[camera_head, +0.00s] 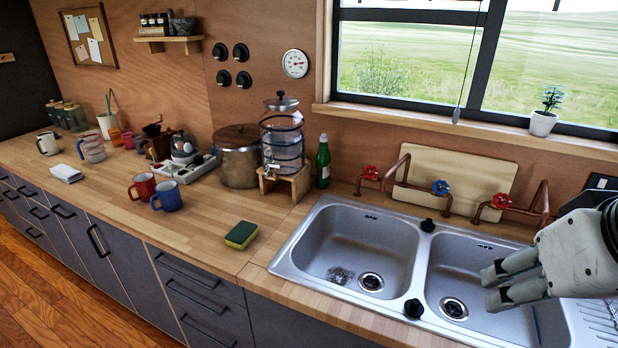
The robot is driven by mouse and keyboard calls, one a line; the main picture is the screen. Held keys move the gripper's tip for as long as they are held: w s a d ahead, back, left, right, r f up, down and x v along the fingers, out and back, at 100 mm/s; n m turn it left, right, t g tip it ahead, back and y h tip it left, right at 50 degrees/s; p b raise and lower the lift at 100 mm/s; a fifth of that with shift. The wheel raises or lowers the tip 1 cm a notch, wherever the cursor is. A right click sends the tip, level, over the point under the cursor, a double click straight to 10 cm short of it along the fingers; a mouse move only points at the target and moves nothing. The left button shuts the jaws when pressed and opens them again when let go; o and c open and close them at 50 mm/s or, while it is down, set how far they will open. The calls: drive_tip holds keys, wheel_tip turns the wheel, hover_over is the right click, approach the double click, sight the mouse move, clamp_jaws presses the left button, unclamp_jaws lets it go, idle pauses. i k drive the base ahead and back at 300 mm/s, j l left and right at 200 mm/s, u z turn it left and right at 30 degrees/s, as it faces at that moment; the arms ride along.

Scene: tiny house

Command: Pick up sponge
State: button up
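A sponge (241,235), green on top with a yellow side, lies flat on the wooden counter (225,262) left of the sink, near the counter's front edge. My gripper (492,286) is at the right of the view, in front of the right sink basin. Its fingers point left, with a gap between their tips and nothing seen between them. It is well to the right of the sponge and apart from it. The sponge is in full view.
A double steel sink (318,280) lies between the sponge and my gripper. Red (143,187) and blue (167,195) mugs, a large pot (237,160), a drink dispenser (282,140) and a green bottle (323,163) stand behind the sponge. The counter around the sponge is clear.

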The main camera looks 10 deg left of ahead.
sight(242, 234)
drive_tip(key=i+j+z, duration=0.25)
drive_tip(key=j, duration=0.5)
drive_tip(key=j+z, duration=0.2)
drive_tip(key=j, duration=0.6)
drive_tip(key=i+j+z, duration=0.1)
drive_tip(key=j+z, duration=0.15)
drive_tip(key=j, duration=0.55)
